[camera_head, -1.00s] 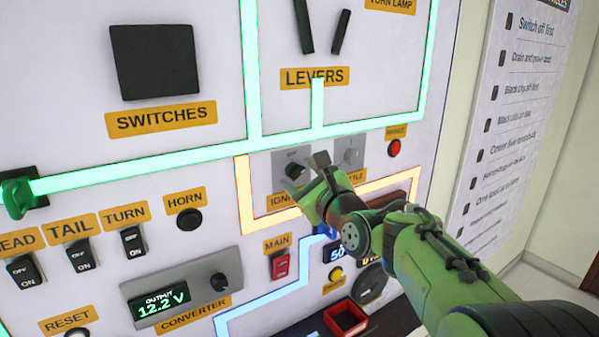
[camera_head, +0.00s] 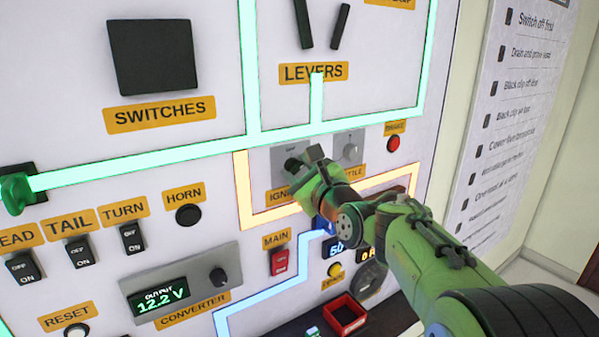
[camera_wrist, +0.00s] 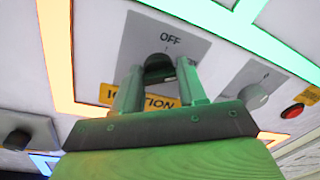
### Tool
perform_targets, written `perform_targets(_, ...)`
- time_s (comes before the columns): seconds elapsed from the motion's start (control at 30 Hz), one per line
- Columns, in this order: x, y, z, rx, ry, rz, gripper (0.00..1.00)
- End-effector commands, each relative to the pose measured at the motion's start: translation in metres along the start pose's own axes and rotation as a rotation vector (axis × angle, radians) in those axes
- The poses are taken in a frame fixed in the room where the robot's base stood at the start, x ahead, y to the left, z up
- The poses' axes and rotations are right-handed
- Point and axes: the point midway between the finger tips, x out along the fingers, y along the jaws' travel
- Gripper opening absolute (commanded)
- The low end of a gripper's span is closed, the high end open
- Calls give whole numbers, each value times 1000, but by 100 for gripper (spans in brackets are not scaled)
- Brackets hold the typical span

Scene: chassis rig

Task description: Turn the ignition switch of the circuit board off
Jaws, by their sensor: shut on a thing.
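The ignition switch is a dark knob (camera_wrist: 159,68) on a grey plate (camera_wrist: 190,48) marked OFF above it and IGNITION on an orange label below. My gripper (camera_wrist: 158,80) has its two fingers on either side of the knob and is shut on it. In the head view my green gripper (camera_head: 303,170) reaches the ignition plate (camera_head: 283,158) from the lower right and covers most of the knob and part of the label. A small light mark shows on the knob's lower face in the wrist view; its exact setting is hard to tell.
The throttle knob (camera_head: 350,152) stands just right of my gripper, with a red button (camera_head: 394,144) beyond it. Below are the red MAIN switch (camera_head: 279,262) and a red-rimmed tray (camera_head: 345,314). The converter (camera_head: 180,290) sits at lower left.

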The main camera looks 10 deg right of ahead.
Motion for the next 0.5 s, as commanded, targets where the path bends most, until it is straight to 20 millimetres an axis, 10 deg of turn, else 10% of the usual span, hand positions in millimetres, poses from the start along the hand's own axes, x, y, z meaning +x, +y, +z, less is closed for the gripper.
perform_targets(0.5,0,5,-6,-377,-31,-12,11)
